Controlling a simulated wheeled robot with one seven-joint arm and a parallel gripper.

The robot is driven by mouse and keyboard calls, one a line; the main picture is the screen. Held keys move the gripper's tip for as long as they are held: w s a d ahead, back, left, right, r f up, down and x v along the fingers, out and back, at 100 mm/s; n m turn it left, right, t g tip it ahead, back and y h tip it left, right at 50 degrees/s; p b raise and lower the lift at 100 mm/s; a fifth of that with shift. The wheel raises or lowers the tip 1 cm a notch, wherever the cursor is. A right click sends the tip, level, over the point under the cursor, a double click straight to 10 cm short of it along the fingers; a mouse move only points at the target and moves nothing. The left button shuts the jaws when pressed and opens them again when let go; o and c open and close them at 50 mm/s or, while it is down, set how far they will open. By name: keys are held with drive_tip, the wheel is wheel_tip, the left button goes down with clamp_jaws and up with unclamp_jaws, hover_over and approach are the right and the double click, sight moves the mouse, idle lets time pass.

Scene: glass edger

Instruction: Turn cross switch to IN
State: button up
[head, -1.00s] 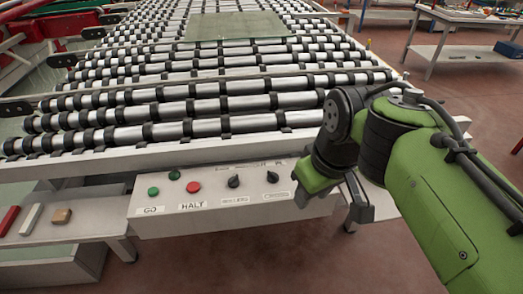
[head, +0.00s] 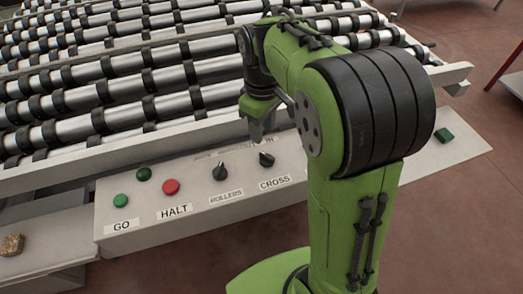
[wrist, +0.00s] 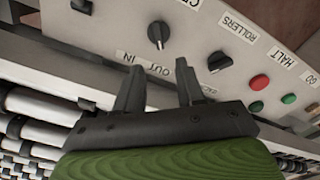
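The cross switch (head: 266,160) is a black knob on the pale control panel (head: 140,230), above the CROSS label. In the wrist view the cross switch (wrist: 159,33) shows a light pointer mark that looks turned nearer to OUT than to IN. The IN label (wrist: 130,57) and OUT label (wrist: 158,69) sit beside it. My gripper (wrist: 157,76) is open and empty, its fingers apart over the panel, short of the knob. In the head view my gripper (head: 262,130) hangs just behind the switch, partly hidden by the arm.
The rollers knob (head: 220,171) is just left of the cross switch, with the red HALT button (head: 171,187) and green GO button (head: 121,201) further left. The conveyor rollers (head: 90,125) lie behind.

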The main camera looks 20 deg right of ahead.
sight(263, 153)
wheel_tip(263, 153, down, 8)
drive_tip(key=shift+f+b, duration=0.15)
drive_tip(key=shift+b, duration=1.05)
clamp_jaws()
